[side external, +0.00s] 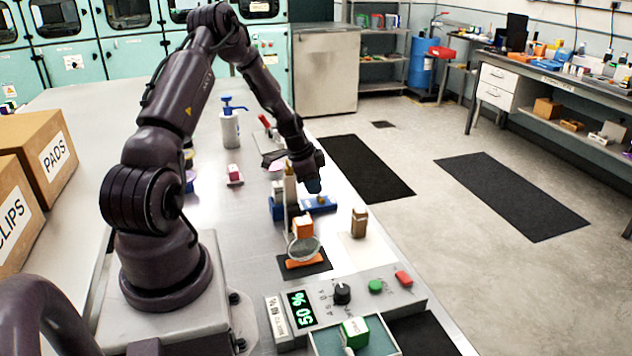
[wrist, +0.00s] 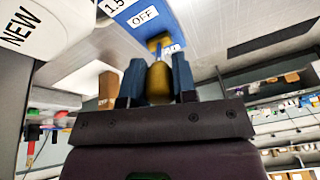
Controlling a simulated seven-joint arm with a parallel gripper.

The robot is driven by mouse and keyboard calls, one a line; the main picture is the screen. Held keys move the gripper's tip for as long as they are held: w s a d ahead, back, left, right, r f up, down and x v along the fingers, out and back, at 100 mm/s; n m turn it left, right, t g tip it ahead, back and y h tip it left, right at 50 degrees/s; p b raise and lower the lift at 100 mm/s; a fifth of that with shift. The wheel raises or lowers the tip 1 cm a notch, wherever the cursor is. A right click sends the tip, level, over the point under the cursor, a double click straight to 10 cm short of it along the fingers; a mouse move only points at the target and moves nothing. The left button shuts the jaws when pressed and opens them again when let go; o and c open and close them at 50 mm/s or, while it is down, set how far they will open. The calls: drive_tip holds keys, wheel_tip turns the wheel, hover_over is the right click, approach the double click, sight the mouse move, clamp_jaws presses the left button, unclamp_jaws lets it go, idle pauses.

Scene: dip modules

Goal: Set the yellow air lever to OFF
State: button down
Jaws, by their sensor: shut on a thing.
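The yellow air lever (wrist: 158,82) shows in the wrist view, between the two blue fingers of my gripper (wrist: 157,78). The gripper is shut on it, and the fingers hide part of its sides. Behind the lever is a blue block (wrist: 128,8) with white labels reading "1.5" and "OFF" (wrist: 143,16). In the side external view my gripper (side external: 313,186) points down over the blue unit (side external: 320,203) at the middle of the bench. The lever cannot be made out clearly there.
A small brown block (side external: 359,222) stands right of the blue unit. A magnifier-like lens (side external: 303,249) and an orange block (side external: 302,227) stand in front. A control panel (side external: 345,295) lies nearer the camera. A white bottle with a blue pump (side external: 230,130) stands behind.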

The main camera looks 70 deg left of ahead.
idle(0.4)
drive_tip(key=c, duration=0.9)
unclamp_jaws()
drive_tip(key=shift+r, duration=0.1)
drive_tip(key=v, duration=1.2)
drive_tip(key=shift+s+r, duration=0.3)
drive_tip(key=shift+r, duration=0.05)
